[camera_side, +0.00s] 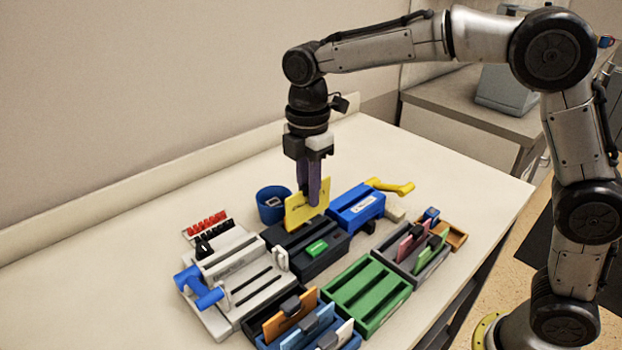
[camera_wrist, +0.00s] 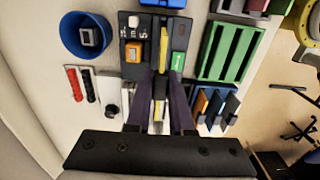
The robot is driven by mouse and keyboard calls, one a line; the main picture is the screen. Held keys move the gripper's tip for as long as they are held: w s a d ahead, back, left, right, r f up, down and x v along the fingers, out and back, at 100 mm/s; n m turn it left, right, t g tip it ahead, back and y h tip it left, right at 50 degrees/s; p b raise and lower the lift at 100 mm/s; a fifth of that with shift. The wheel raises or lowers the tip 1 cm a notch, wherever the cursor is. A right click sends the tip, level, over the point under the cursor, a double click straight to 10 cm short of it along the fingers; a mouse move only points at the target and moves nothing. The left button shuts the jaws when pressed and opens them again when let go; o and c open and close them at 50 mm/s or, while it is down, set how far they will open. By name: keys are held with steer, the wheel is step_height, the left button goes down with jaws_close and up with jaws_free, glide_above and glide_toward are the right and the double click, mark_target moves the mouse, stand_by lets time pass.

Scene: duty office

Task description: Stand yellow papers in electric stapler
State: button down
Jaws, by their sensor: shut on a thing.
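My gripper (camera_side: 314,200) is shut on the yellow papers (camera_side: 296,214), a thin upright sheet. It holds them over the black electric stapler (camera_side: 318,262), which has a green label on top. The lower edge of the papers is close to the stapler's top; I cannot tell whether it is inside the slot. In the wrist view the papers (camera_wrist: 163,45) show edge-on between my gripper's fingers (camera_wrist: 161,78), roughly in line with the stapler (camera_wrist: 130,76). My fingers hide part of the papers and the stapler there.
A blue cup (camera_side: 272,207) stands behind the stapler, a blue box (camera_side: 358,208) to its right. A white machine with a blue handle (camera_side: 200,288) is at left. A green slotted tray (camera_side: 366,293) and card holders (camera_side: 405,255) crowd the right and front. The table's far left is clear.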

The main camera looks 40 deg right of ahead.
mark_target(309, 218)
steer(key=shift+f, duration=3.35)
steer(key=c, duration=0.7)
jaws_free()
steer(key=shift+r, duration=4.5)
